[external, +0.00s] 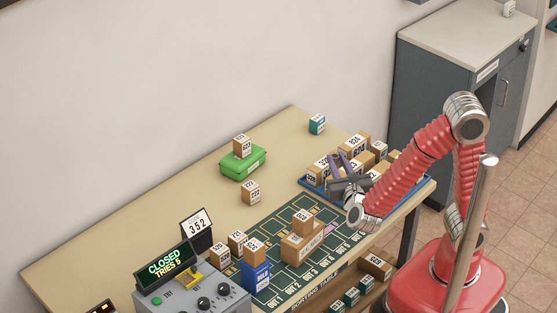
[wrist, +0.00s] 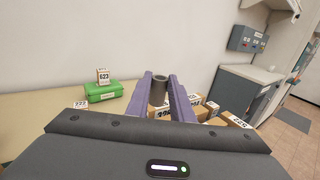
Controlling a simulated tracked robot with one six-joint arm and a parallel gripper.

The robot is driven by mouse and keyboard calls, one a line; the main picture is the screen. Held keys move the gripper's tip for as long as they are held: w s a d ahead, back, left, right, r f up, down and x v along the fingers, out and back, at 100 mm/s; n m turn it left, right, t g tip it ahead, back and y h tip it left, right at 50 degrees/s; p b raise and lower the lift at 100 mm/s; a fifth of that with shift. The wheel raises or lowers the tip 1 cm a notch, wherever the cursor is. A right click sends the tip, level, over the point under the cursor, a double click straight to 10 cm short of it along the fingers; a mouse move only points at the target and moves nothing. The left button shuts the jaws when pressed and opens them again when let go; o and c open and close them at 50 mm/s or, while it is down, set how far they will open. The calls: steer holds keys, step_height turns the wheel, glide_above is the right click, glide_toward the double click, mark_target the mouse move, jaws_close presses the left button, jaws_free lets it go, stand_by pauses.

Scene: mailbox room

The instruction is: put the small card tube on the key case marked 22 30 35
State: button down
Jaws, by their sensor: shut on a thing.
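My gripper (external: 347,163) is over the back edge of the blue tray area, its purple fingers pointing up and back. In the wrist view, the purple fingers (wrist: 160,92) are shut on a short dark grey tube (wrist: 159,90), upright with its open end showing. It looks like the small card tube. I cannot read 22 30 35 on anything. A green case (external: 243,162) lies left of my gripper on the table, with a small box marked 623 (wrist: 103,76) on top. The green case also shows in the wrist view (wrist: 104,92); its label is too small to read.
The blue tray (external: 312,188) holds several cardboard boxes under my gripper. A teal box (external: 317,124) stands at the back. A loose box (external: 251,192) is in front of the green case. Boxes and a control panel (external: 195,296) crowd the front. The table's back left is clear.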

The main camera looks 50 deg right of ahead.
steer(key=w+d+r+m+g+h, duration=0.1)
steer(key=w+d+m+g+h, duration=0.15)
steer(key=w, duration=0.55)
steer(key=w+d+r+m+g+h, duration=0.1)
steer(key=w+d, duration=0.3)
steer(key=w, duration=0.4)
steer(key=w+d+r+m+g+h, duration=0.1)
steer(key=w+d+g+h, duration=0.15)
steer(key=w, duration=0.55)
steer(key=w+d+f+m+g, duration=0.1)
steer(key=w+d, duration=0.3)
steer(key=d, duration=0.3)
steer(key=w+d+m+g+h, duration=0.1)
steer(key=w+d, duration=0.3)
steer(key=d, duration=0.3)
steer(key=w+d+f+m+g, duration=0.1)
steer(key=w+d, duration=0.2)
steer(key=d, duration=0.4)
steer(key=f, duration=0.4)
steer(key=shift+w+d+f, duration=0.25)
steer(key=shift+d+f, duration=0.1)
steer(key=shift+d, duration=0.05)
step_height(320, 180, down, 6)
